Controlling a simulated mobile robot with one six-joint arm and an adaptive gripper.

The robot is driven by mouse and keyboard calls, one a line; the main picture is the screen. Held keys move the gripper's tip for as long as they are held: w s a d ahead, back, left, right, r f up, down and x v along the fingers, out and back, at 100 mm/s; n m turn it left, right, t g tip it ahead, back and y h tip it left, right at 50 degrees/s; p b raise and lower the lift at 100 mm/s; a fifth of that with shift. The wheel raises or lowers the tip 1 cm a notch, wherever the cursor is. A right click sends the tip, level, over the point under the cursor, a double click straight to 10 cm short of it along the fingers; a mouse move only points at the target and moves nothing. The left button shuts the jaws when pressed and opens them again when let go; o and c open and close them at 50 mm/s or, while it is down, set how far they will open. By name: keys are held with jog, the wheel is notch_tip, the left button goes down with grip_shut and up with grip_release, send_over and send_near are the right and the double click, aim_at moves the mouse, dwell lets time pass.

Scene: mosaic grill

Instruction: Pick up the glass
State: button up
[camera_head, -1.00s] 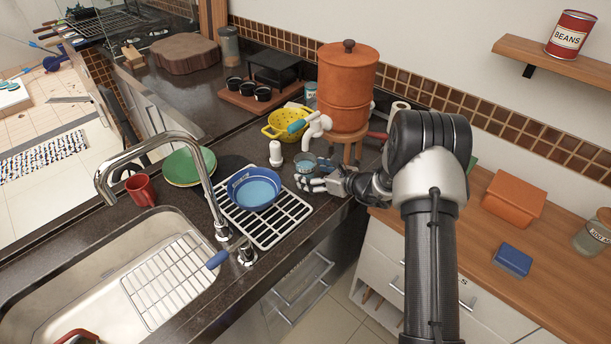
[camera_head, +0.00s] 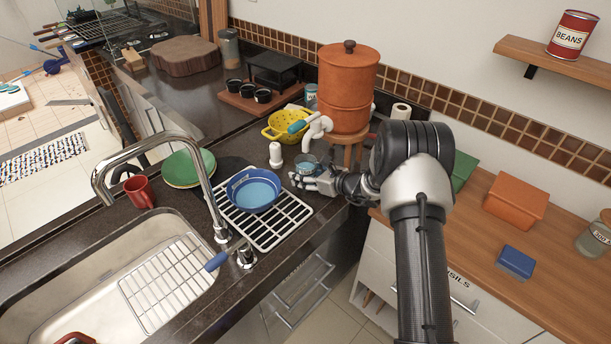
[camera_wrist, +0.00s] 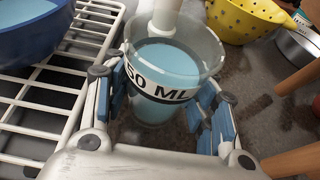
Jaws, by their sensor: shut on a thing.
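The glass (camera_wrist: 165,85) is a clear cup with a dark-and-white band reading "50 ML", and it looks light blue inside. In the wrist view it stands between the blue-padded fingers of my gripper (camera_wrist: 165,112), which is shut on it. In the head view the glass (camera_head: 307,161) shows as a small bluish rim just beyond my gripper (camera_head: 308,180), on the dark counter below the clay filter's tap. I cannot tell whether its base touches the counter. Its lower part is partly hidden by my gripper.
A blue bowl (camera_head: 254,190) sits on the white drying rack (camera_head: 273,233) left of my gripper. A white tap (camera_head: 317,127) of the clay filter (camera_head: 347,90) is close to the glass. A yellow colander (camera_head: 289,128) and a white shaker (camera_head: 275,154) stand nearby.

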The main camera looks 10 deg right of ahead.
jog(key=c, duration=0.8)
jog(key=shift+w+r+p, duration=0.1)
jog(key=shift+r+p, duration=0.25)
jog(key=shift+r, duration=0.35)
jog(key=s+d, duration=0.1)
jog(key=s, duration=0.1)
jog(key=s+d+p, duration=0.1)
jog(key=s+d, duration=0.3)
jog(key=shift+s+r+p, duration=0.35)
notch_tip(320, 180, up, 13)
jog(key=p, duration=0.3)
jog(key=shift+a, duration=0.15)
